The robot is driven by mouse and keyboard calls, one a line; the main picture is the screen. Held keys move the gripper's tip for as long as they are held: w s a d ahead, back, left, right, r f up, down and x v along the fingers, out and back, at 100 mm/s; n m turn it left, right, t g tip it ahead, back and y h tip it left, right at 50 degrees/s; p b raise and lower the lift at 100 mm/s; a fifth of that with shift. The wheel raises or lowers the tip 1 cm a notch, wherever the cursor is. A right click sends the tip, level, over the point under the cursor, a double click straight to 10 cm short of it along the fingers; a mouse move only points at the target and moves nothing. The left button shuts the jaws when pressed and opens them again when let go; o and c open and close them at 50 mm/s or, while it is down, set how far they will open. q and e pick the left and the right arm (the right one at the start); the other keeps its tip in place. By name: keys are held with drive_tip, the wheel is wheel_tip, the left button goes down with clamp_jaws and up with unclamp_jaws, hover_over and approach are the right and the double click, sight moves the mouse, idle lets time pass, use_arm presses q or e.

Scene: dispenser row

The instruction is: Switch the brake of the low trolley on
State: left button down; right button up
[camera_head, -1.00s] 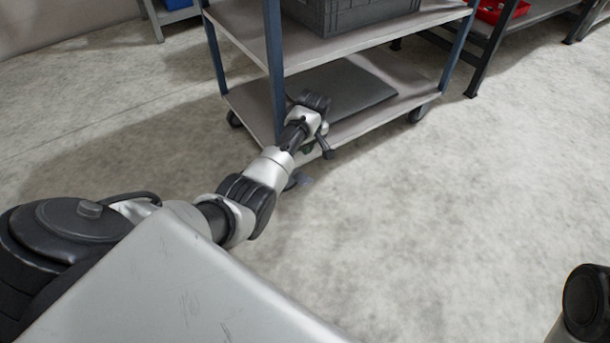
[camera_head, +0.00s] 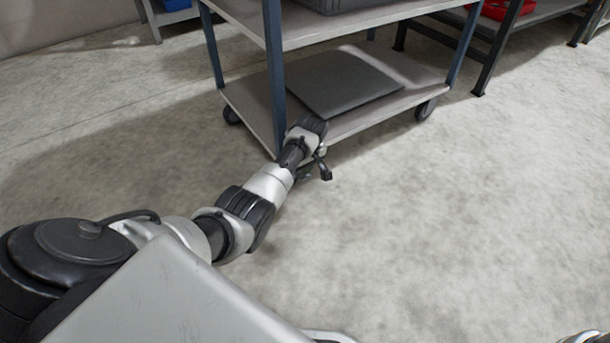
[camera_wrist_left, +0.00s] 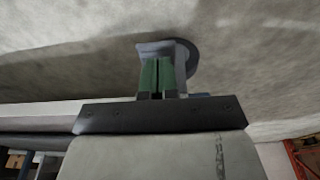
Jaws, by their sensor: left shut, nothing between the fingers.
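The low trolley (camera_head: 250,105) has blue posts and pale shelves, with a dark flat panel on its lower shelf. My left arm reaches its near corner, where the arm hides the near castor in the head view. In the left wrist view, my left gripper (camera_wrist_left: 157,78) is shut, with green fingers together and nothing between them. Just beyond the fingertips is a castor with a dark wheel (camera_wrist_left: 190,58) and a grey plate (camera_wrist_left: 152,48). The fingers overlap the plate; I cannot tell whether they touch it, or the brake's state.
Other trolley castors (camera_head: 425,110) stand at the right and far left (camera_head: 232,115). A dark-legged bench (camera_head: 490,50) with a red bin stands at the back right. The concrete floor (camera_head: 430,220) in front and to the right is clear.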

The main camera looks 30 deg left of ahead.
use_arm(q)
drive_tip(key=shift+d+f, duration=0.1)
drive_tip(key=shift+f, duration=0.1)
idle(0.3)
drive_tip(key=shift+s+d+y+p, duration=0.15)
drive_tip(key=shift+y+p, duration=0.25)
drive_tip(key=shift+p, duration=0.4)
drive_tip(key=shift+d+f+t+y+p, duration=0.3)
drive_tip(key=shift+y+p, duration=0.3)
drive_tip(key=shift+p, duration=0.05)
drive_tip(key=shift+s+d+f+t+y, duration=0.15)
drive_tip(key=shift+f+t+y, duration=0.15)
drive_tip(key=shift+f+y, duration=0.3)
drive_tip(key=shift+d+f+t+y, duration=0.2)
drive_tip(key=shift+f+t+y, duration=0.1)
drive_tip(key=shift+f+y, duration=0.5)
